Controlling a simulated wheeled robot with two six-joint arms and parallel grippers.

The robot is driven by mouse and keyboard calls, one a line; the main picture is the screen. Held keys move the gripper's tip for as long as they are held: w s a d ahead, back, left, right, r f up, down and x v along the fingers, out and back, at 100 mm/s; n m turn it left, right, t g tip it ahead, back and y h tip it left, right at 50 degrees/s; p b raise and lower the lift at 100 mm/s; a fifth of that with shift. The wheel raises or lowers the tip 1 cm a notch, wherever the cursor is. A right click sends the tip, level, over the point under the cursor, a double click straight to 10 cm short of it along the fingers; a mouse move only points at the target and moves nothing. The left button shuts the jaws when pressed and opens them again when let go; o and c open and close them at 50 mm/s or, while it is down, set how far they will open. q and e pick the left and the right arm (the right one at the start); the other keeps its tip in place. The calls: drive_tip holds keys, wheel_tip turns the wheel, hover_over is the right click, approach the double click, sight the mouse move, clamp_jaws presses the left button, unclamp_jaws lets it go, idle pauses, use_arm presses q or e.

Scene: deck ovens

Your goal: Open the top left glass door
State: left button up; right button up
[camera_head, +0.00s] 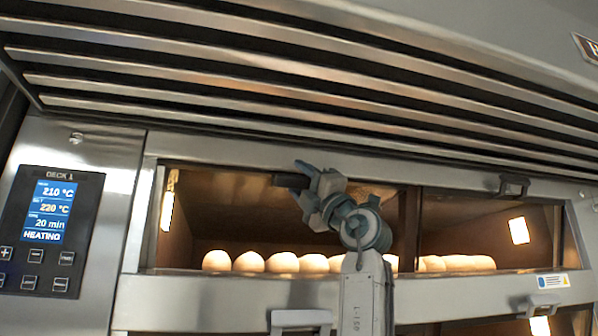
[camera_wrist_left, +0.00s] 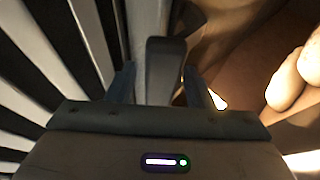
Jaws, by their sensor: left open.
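The top left glass door (camera_head: 225,205) is shut in the upper deck, with pale dough pieces showing behind its glass. Its dark handle (camera_head: 283,180) sits near the top edge of the door, partly hidden by my left gripper (camera_head: 298,181). In the left wrist view the handle (camera_wrist_left: 165,72) stands between the two fingers of my left gripper (camera_wrist_left: 160,88). The fingers are open, one on each side of it, with a gap visible at least on the right. My right gripper is in neither view.
The top right glass door (camera_head: 480,225) has its own dark handle (camera_head: 514,185). A control panel (camera_head: 50,231) is at the left. Metal louvres (camera_head: 300,75) overhang the doors. A lower deck handle (camera_head: 301,318) shows at the bottom.

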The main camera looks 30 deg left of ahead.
use_arm(q)
drive_tip(key=shift+w+a+r, duration=0.1)
drive_tip(key=shift+a+r, duration=0.25)
clamp_jaws()
drive_tip(key=shift+d+r+m+h+p, duration=0.1)
drive_tip(key=shift+r+m+h+p, duration=0.2)
drive_tip(key=shift+p, duration=0.25)
drive_tip(key=shift+m+t+h+p, duration=0.3)
drive_tip(key=shift+m+h, duration=0.1)
drive_tip(key=shift+h, duration=0.1)
drive_tip(key=shift+f, duration=0.1)
